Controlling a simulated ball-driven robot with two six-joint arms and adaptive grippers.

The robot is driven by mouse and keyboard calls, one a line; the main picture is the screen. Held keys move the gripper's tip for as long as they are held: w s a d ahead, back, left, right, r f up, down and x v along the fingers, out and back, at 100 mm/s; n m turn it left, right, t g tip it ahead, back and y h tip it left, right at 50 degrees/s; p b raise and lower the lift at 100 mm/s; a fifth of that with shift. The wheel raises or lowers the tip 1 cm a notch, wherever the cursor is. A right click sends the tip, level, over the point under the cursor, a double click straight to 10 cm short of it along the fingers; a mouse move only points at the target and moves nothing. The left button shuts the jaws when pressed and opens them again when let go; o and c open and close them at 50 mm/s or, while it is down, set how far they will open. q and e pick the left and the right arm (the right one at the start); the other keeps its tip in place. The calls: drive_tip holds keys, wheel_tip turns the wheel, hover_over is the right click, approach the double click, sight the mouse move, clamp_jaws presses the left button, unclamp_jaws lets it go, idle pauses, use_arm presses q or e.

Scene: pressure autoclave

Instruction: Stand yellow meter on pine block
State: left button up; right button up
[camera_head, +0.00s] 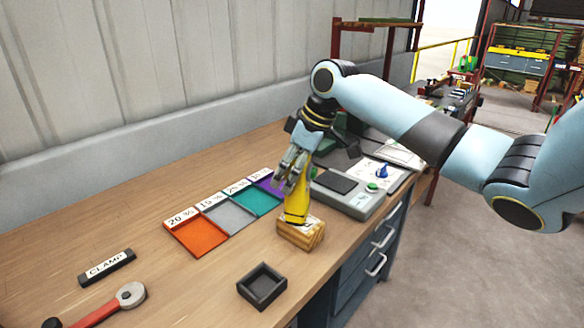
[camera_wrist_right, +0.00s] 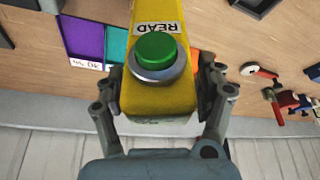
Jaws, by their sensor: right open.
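The yellow meter (camera_head: 298,201) stands upright, its base seemingly resting on top of the pine block (camera_head: 298,236) near the table's front edge. In the right wrist view the meter (camera_wrist_right: 150,97) fills the middle, with a green button and a READ label. My right gripper (camera_head: 290,172) reaches down over the meter's upper part. Its open fingers (camera_wrist_right: 163,90) lie on either side of the meter, very close to it; whether they touch it I cannot tell. The pine block is not clearly seen in the wrist view. My left gripper is not in view.
Orange (camera_head: 196,238), grey (camera_head: 229,217), teal and purple trays line the table left of the block. A black square tray (camera_head: 262,286) sits in front. A grey device (camera_head: 347,194) stands right of the block. A CLAMP label (camera_head: 106,267) and red-handled tool (camera_head: 115,302) lie at left.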

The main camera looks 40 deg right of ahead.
drive_tip(key=b+v, duration=0.1)
drive_tip(key=v, duration=1.1)
drive_tip(key=shift+r, duration=0.1)
